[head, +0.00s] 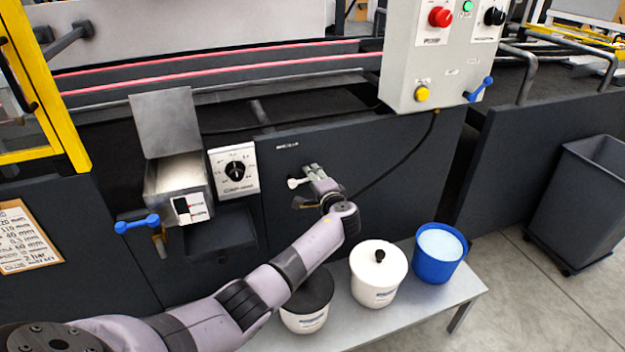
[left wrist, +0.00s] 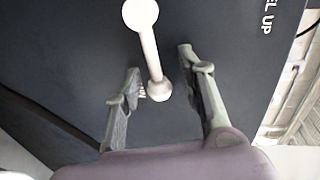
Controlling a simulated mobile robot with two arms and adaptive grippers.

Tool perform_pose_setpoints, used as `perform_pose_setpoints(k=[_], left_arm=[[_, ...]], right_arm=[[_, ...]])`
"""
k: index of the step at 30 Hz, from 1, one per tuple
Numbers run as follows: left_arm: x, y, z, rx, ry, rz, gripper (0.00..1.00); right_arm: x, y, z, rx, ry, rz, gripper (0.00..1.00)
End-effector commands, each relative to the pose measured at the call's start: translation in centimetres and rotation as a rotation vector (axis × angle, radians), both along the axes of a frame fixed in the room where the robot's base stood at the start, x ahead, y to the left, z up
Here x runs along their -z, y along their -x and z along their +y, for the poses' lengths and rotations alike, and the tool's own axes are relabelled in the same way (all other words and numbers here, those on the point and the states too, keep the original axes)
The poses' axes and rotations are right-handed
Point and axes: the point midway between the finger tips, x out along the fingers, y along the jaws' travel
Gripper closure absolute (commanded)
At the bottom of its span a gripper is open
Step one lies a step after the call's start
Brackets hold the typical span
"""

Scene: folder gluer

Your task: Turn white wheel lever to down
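The white wheel lever (head: 294,183) is on the dark machine panel, its round knob toward the left in the head view. My left gripper (head: 318,178) is at the panel, just right of the knob in the head view. In the left wrist view the left gripper (left wrist: 160,72) is open, one finger on each side of the lever's wider end, with visible gaps. The fingers partly hide the lever in the head view. My right gripper is not in view.
A grey control box (head: 440,60) with buttons hangs above right. A blue-handled lever (head: 137,223) and a dial (head: 236,168) are to the left. Below stands a bench (head: 455,292) with a white pot (head: 378,272), a dark-lidded pot (head: 305,312) and a blue bucket (head: 437,262).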

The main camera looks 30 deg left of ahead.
Motion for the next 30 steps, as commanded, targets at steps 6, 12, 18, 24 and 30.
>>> perform_pose_setpoints(k=[6, 12, 18, 24, 30], left_arm=[[0.2, 0.1, 0.1, -0.004, 0.001, 0.003, 0.57], [0.2, 0.3, -0.1, -0.003, 0.001, 0.004, 0.57], [-0.1, 1.8, -1.7, -0.003, 0.003, 0.003, 0.57], [-0.9, 4.4, -4.8, 0.0, 0.004, 0.003, 0.57], [-1.7, 6.7, -7.4, -0.001, 0.004, 0.003, 0.57]], right_arm=[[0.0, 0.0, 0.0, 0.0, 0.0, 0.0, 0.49], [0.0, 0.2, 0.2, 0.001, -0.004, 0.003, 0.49], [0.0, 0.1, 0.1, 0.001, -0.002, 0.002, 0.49], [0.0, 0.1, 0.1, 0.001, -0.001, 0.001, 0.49], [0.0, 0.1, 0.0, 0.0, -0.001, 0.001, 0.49]])
